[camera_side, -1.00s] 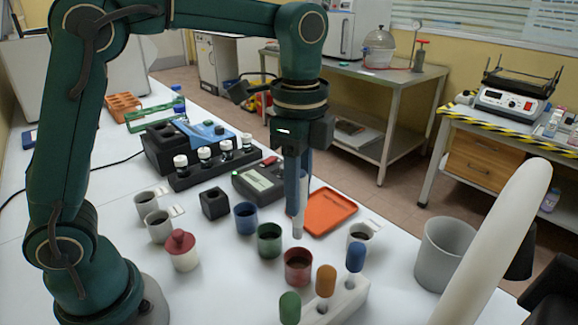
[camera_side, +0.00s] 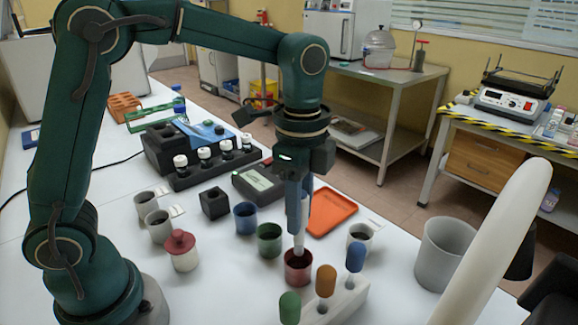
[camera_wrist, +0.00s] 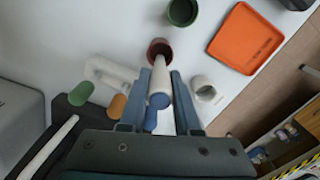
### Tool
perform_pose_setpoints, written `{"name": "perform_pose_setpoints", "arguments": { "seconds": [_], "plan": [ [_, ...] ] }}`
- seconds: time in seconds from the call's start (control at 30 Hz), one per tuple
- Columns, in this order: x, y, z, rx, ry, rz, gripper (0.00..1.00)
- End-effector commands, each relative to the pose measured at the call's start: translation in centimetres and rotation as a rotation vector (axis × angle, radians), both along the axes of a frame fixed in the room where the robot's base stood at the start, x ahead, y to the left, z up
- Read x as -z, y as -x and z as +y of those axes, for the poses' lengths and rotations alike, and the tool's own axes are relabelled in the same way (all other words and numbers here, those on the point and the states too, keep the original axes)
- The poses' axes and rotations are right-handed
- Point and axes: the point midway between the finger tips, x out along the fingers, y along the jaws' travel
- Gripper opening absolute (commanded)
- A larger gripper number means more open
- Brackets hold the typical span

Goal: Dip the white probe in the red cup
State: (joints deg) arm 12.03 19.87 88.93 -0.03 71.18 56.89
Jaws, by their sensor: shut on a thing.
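My gripper (camera_side: 297,215) points straight down, shut on the white probe (camera_side: 299,241). The probe hangs upright below the fingers, its lower end at the mouth of the red cup (camera_side: 298,271). How far the tip sits inside is hard to tell. In the wrist view the probe (camera_wrist: 161,82), with a blue top end, lies between the two fingers, and its far end overlaps the near rim of the red cup (camera_wrist: 159,46). The cup stands upright on the white table and shows a dark inside.
A green cup (camera_side: 269,240) and a blue cup (camera_side: 245,218) stand left of the red cup. A white rack (camera_side: 345,302) with green, orange and blue handled probes is close in front. A white cup (camera_side: 360,237) and orange tray (camera_side: 328,212) are to the right.

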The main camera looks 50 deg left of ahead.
Motion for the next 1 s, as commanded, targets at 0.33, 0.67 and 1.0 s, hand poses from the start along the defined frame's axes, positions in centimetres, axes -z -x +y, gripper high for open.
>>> {"name": "perform_pose_setpoints", "arguments": {
  "seconds": [0.33, 0.67, 1.0],
  "plan": [
    [-0.1, 0.0, 0.0, 0.000, 0.000, -0.001, 0.00],
    [0.5, 0.0, 0.0, 0.000, 0.000, 0.000, 0.00],
    [1.5, 0.0, 0.0, 0.000, 0.000, 0.001, 0.00]
  ]
}}
